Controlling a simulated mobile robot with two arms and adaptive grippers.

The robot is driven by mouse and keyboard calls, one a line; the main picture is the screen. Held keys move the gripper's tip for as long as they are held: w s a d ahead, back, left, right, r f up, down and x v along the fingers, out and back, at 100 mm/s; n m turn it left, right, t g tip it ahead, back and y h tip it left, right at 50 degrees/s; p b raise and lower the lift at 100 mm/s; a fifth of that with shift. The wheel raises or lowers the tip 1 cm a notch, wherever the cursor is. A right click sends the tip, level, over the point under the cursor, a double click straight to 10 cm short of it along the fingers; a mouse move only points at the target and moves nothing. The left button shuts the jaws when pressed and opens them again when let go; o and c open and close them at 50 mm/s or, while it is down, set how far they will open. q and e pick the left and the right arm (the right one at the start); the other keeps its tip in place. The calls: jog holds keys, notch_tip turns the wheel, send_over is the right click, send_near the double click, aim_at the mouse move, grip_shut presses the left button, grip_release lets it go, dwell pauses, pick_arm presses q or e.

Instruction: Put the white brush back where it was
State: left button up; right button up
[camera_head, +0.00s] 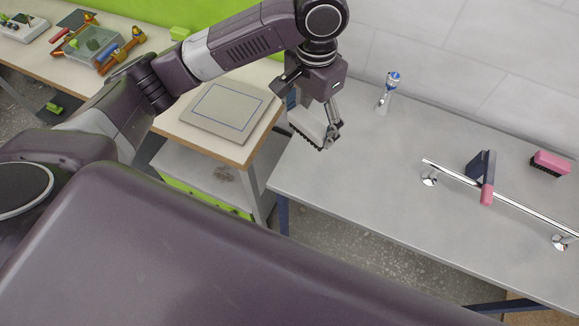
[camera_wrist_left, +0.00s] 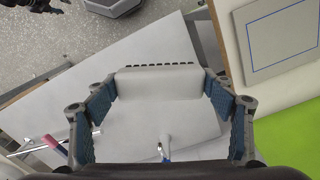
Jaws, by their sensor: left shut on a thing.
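My left gripper (camera_head: 318,130) is shut on the white brush (camera_head: 308,122), which has a row of black bristles along one edge. In the head view they hang above the left end of the grey table (camera_head: 410,185), near its edge. In the left wrist view the brush (camera_wrist_left: 160,79) lies across between the two fingers of the gripper (camera_wrist_left: 161,84), bristles facing the top of the picture. A flat board with a blue outline (camera_head: 228,108) lies on the wooden-topped unit to the left, with nothing on it. My right gripper is not in view.
On the grey table stand a small holder with a blue-and-white brush (camera_head: 388,92), a chrome rail (camera_head: 515,205) with a dark and pink piece at it, and a pink brush (camera_head: 550,162). A bench with a tool tray (camera_head: 97,45) is far left. The table's middle is clear.

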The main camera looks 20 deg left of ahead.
pick_arm(q)
jog(key=shift+s+a+f, duration=0.1)
jog(key=shift+s+f, duration=0.1)
jog(key=shift+f, duration=0.2)
notch_tip(320, 180, down, 14)
jog(key=shift+f+p, duration=0.2)
jog(key=shift+p, duration=0.8)
jog(key=shift+f, duration=2.3)
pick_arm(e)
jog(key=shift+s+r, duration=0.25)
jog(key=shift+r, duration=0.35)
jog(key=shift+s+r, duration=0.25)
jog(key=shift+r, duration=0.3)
pick_arm(q)
jog(key=shift+f, duration=0.15)
jog(key=o, duration=1.1)
